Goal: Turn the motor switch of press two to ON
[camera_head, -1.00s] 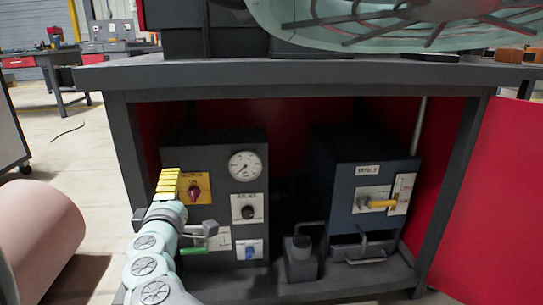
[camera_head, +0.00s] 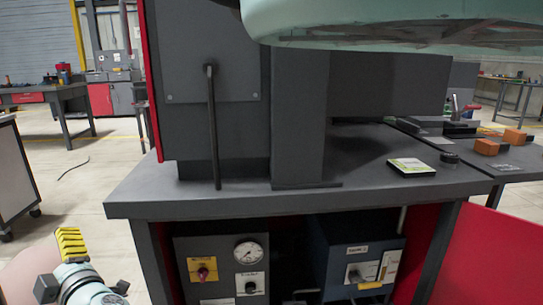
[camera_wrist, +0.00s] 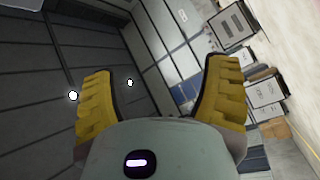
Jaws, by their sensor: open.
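A grey control box (camera_head: 222,250) stands under the bench in the head view. My gripper (camera_head: 72,243) is at the lower left, outside the bench and apart from the box. In the wrist view my gripper (camera_wrist: 158,85) has its yellow fingers wide apart with nothing between them.
The bench top (camera_head: 390,190) overhangs the controls. A blue box (camera_head: 340,255) with a knob and white plates stands right of the grey box. A red panel (camera_head: 495,260) is at the right. A white cabinet (camera_head: 18,170) stands at the left; open floor lies behind it.

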